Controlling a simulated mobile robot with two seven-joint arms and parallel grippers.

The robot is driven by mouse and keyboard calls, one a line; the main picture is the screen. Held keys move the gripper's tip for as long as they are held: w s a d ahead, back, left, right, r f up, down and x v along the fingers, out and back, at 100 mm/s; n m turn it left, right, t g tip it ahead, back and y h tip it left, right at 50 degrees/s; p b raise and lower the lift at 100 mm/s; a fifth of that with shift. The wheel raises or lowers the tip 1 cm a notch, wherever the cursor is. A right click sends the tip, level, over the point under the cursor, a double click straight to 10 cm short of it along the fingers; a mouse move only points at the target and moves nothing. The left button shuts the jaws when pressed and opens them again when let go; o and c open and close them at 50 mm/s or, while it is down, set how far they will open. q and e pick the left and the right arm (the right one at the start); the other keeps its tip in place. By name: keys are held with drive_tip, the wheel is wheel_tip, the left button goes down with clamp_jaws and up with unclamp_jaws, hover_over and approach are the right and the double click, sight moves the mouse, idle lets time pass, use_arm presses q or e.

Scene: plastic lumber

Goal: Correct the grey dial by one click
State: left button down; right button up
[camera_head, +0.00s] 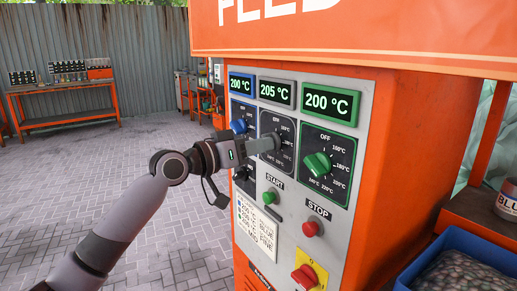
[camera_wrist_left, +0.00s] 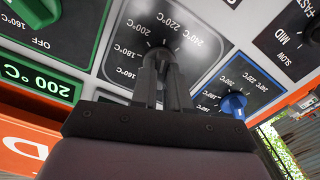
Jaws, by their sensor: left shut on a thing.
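The grey dial (camera_wrist_left: 157,53) sits in the middle dark panel (camera_head: 289,126) of the machine front. My left gripper (camera_head: 264,145) reaches in from the left and is shut on the dial. In the left wrist view its two fingers (camera_wrist_left: 162,76) close around the knob, hiding most of it and its pointer. The display (camera_head: 276,92) above the middle panel reads 205 °C. The displays to its left (camera_head: 241,84) and right (camera_head: 331,102) both read 200 °C. My right gripper is not in view.
A blue dial (camera_head: 239,125) is close left of my gripper, and a green dial (camera_head: 317,164) is to its right. Below are a green START button (camera_head: 269,197), a red STOP button (camera_head: 313,229) and a red switch (camera_head: 304,278). A blue crate (camera_head: 455,240) stands at lower right.

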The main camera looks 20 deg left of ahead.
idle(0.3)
use_arm(q)
drive_tip(key=c, duration=1.1)
unclamp_jaws()
drive_tip(key=b+v, duration=0.1)
drive_tip(key=v, duration=0.6)
drive_tip(key=shift+s, duration=0.1)
drive_tip(key=shift+f, duration=0.1)
